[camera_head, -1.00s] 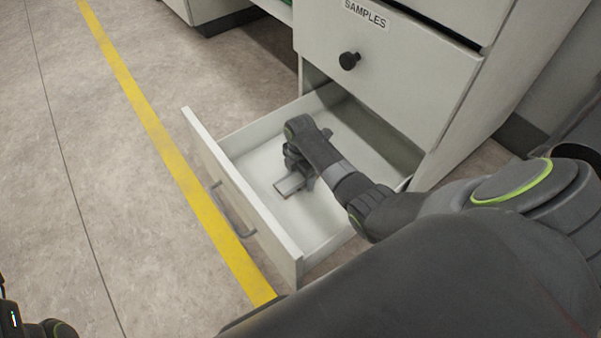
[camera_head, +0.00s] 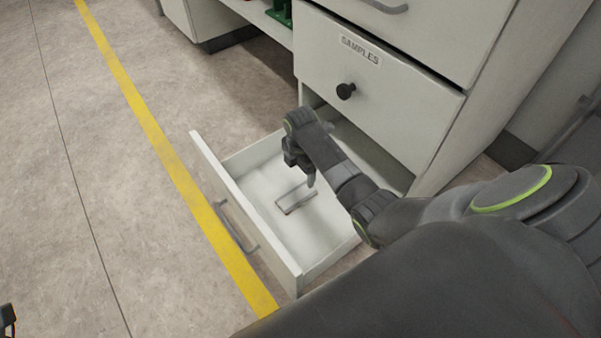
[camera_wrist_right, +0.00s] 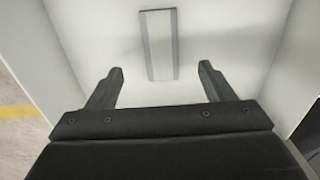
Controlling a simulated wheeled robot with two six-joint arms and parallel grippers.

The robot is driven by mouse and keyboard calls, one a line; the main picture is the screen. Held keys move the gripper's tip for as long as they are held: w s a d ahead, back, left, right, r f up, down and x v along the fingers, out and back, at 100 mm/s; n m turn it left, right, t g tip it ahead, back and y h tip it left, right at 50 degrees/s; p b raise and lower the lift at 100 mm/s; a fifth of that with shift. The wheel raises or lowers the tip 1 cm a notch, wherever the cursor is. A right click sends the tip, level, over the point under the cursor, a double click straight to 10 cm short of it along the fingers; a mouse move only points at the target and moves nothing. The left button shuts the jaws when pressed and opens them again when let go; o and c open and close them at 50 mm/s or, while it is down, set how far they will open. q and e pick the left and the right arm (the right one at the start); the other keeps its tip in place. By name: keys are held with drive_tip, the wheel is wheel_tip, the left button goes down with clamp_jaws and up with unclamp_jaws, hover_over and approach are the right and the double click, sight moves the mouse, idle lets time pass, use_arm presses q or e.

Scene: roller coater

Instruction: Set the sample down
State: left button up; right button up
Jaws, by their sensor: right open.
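The sample, a flat grey rectangular piece (camera_head: 296,198), lies on the white floor of the open bottom drawer (camera_head: 262,240). In the right wrist view the sample (camera_wrist_right: 159,45) lies ahead of and between the spread fingers, touching neither. My right gripper (camera_head: 304,178) is over the drawer, above and just behind the sample. It also shows in the right wrist view (camera_wrist_right: 160,76), open and empty. My left gripper is not clearly in view; only a small dark part of mine shows at the lower left edge of the head view.
Above the open drawer is a shut drawer with a SAMPLES label (camera_head: 360,50) and a black knob (camera_head: 346,91). The drawer front has a grey handle (camera_head: 235,227). A yellow line (camera_head: 165,150) runs along the clear floor at left. Green items (camera_head: 281,12) stand on a shelf behind.

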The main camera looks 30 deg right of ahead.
drive_tip(key=shift+r, duration=0.45)
